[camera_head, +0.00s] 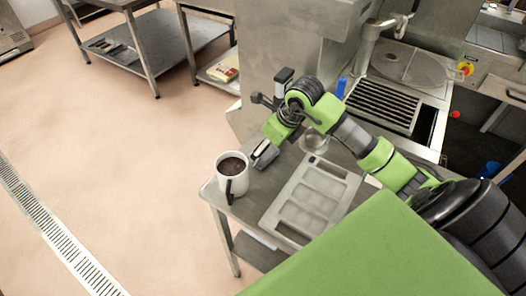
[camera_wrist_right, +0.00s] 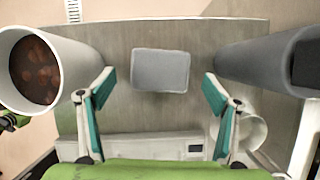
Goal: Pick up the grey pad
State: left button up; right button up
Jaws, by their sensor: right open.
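The grey pad (camera_wrist_right: 160,71) lies flat on the metal table in the right wrist view, a small rounded rectangle. It sits centred between and just ahead of the fingers of my right gripper (camera_wrist_right: 158,88). The fingers, with teal inner pads, are wide apart and hold nothing. In the head view my right gripper (camera_head: 265,152) is low over the far left part of the table, beside a white mug. I cannot make out the pad there; the gripper and arm seem to cover it.
The white mug (camera_head: 232,174) with brown contents stands close left of the gripper; it also shows in the wrist view (camera_wrist_right: 88,55). A dark grey cylinder (camera_wrist_right: 262,62) is close on the right. A glass vessel (camera_head: 314,140) and a grey compartment tray (camera_head: 269,221) are on the table.

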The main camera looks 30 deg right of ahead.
jog(key=shift+x, duration=1.2)
pick_arm(q)
jog(key=shift+r, duration=0.4)
pick_arm(e)
jog(key=c, duration=1)
pick_arm(q)
jog(key=shift+f, duration=0.1)
pick_arm(e)
jog(key=shift+r, duration=0.15)
jog(key=shift+r, duration=0.2)
notch_tip(320, 180, up, 3)
jog(key=shift+f+b, duration=0.25)
jog(key=shift+b, duration=0.9)
pick_arm(q)
notch_tip(320, 180, down, 9)
jog(key=b, duration=0.6)
jog(key=shift+r, duration=0.2)
pick_arm(e)
jog(key=s+d+r, duration=0.7)
jog(key=s+r, duration=0.3)
jog(key=s, duration=0.2)
